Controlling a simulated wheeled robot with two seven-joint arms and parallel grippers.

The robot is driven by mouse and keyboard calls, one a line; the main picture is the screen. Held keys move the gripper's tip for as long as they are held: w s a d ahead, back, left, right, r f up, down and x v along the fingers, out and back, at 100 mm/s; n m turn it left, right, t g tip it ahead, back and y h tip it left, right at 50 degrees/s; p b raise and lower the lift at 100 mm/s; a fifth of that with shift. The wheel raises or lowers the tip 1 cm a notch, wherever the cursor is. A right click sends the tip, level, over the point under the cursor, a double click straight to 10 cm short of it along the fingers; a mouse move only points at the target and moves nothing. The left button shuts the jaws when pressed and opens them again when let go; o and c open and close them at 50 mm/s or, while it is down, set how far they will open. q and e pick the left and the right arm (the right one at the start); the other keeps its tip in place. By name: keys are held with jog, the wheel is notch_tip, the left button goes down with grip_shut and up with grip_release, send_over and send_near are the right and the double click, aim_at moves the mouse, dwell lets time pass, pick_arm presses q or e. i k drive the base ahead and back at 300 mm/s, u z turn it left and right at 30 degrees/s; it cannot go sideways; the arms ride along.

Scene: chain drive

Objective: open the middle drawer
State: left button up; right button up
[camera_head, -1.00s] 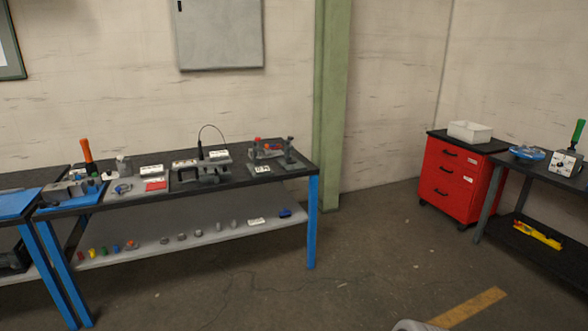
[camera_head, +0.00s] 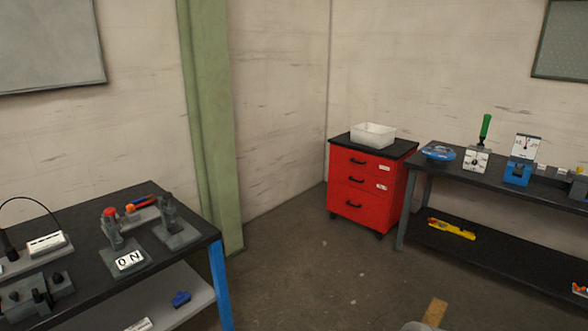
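A red drawer cabinet (camera_head: 364,187) on castors stands in the corner by the back wall. It has three drawers with black handles, and all look shut. The middle drawer (camera_head: 366,181) has a black handle and a white label at its right side. Neither of my grippers can be made out in the head view. Only a small grey rounded shape, which I cannot identify, shows at the bottom edge.
A white bin (camera_head: 373,135) sits on the cabinet's black top. A dark bench (camera_head: 480,178) with devices stands close to the cabinet's right. Another bench (camera_head: 84,255) with blue legs is at the left. The floor (camera_head: 325,275) between them is clear.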

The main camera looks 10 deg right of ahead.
aim_at(374, 184)
jog(key=z, duration=0.55)
jog(key=i, duration=5.4)
